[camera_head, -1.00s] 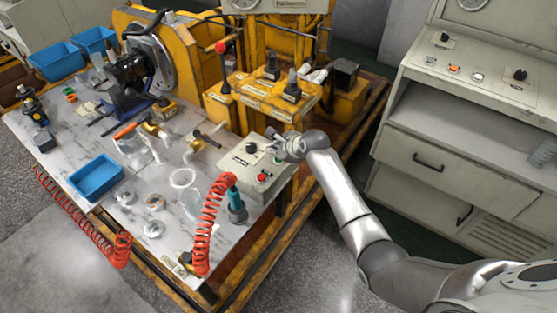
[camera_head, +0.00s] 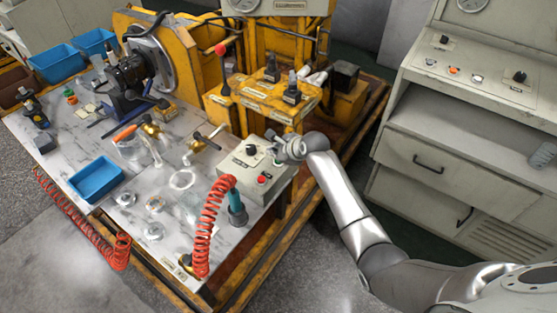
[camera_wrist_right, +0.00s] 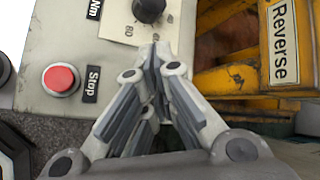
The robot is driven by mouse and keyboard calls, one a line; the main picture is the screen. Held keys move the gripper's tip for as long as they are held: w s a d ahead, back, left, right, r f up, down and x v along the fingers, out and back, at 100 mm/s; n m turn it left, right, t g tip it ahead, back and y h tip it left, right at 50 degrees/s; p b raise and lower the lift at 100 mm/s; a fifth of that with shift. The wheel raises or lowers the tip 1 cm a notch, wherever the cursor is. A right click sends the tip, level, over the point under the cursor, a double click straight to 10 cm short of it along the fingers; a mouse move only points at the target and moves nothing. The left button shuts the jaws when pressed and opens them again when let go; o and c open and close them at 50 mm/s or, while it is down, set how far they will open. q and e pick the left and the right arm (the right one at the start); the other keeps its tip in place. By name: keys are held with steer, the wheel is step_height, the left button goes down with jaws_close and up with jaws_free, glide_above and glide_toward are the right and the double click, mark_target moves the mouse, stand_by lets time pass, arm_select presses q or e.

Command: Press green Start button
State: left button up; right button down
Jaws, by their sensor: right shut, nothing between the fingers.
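The grey control box (camera_head: 240,172) stands on the near right part of the workbench. It carries a black knob (camera_head: 251,149) and a red button (camera_head: 262,180). In the wrist view the red button (camera_wrist_right: 61,79) has a "Stop" label beside it, and the black knob (camera_wrist_right: 149,9) is at the top. My right gripper (camera_head: 277,150) is over the box's right side, shut and empty. In the wrist view its fingertips (camera_wrist_right: 155,52) are just below the knob; contact is unclear. My left gripper is not in view.
A red coiled hose (camera_head: 208,225) with a teal tool (camera_head: 236,205) stands in front of the box. Yellow machinery with levers (camera_head: 292,92) is close behind. A blue tray (camera_head: 96,178) lies on the workbench. A grey cabinet (camera_head: 450,125) stands at right.

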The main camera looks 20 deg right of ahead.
steer(key=shift+f, duration=0.1)
steer(key=shift+f, duration=0.3)
steer(key=shift+f, duration=0.5)
stand_by(0.9)
steer(key=shift+r+p, duration=0.9)
steer(key=shift+p, duration=0.45)
